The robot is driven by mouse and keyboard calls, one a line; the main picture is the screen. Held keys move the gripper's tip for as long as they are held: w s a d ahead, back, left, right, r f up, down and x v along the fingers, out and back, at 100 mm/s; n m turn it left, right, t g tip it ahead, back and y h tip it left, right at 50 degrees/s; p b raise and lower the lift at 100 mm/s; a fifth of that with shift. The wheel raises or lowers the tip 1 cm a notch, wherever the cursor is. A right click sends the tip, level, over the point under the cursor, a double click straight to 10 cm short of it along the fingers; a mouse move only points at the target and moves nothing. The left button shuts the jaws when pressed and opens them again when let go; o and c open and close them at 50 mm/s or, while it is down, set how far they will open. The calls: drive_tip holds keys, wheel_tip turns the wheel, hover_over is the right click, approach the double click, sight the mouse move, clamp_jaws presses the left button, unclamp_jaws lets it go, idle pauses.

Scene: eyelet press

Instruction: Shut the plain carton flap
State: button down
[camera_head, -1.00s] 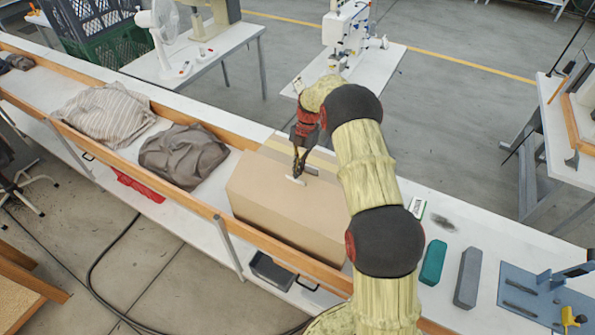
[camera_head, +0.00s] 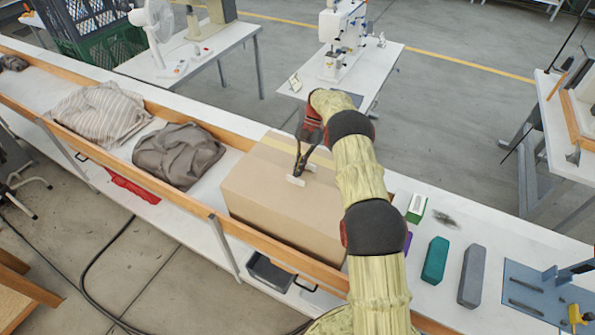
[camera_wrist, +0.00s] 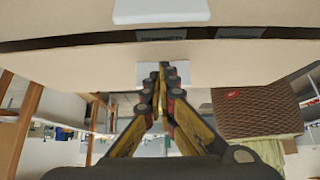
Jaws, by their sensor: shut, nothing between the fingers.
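The plain tan carton (camera_head: 275,200) stands in the wood-railed channel of the long bench. Its top flap (camera_wrist: 60,68) fills much of the upper wrist view, with a dark gap running across between two tan panels. White tabs show on the carton (camera_head: 296,181), one at the top of the wrist view (camera_wrist: 160,10) and one behind my fingertips. My gripper (camera_head: 301,170) is shut and empty, its fingertips at the carton top beside the tabs. In the wrist view the fingertips (camera_wrist: 163,80) overlap the lower white tab; contact cannot be told. How far the flap stands open is unclear.
A grey cloth bundle (camera_head: 178,155) and a striped one (camera_head: 100,113) lie left of the carton. Right of my arm are a green-and-white box (camera_head: 416,208), a teal block (camera_head: 434,260) and a grey block (camera_head: 471,276). A wooden rail (camera_head: 290,262) borders the front.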

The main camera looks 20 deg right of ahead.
drive_tip(key=shift+f+g+y+b, duration=0.3)
drive_tip(key=shift+f+b, duration=0.1)
drive_tip(key=shift+f, duration=0.3)
drive_tip(key=shift+w, duration=0.1)
drive_tip(key=v, duration=0.8)
drive_tip(key=shift+f, duration=0.15)
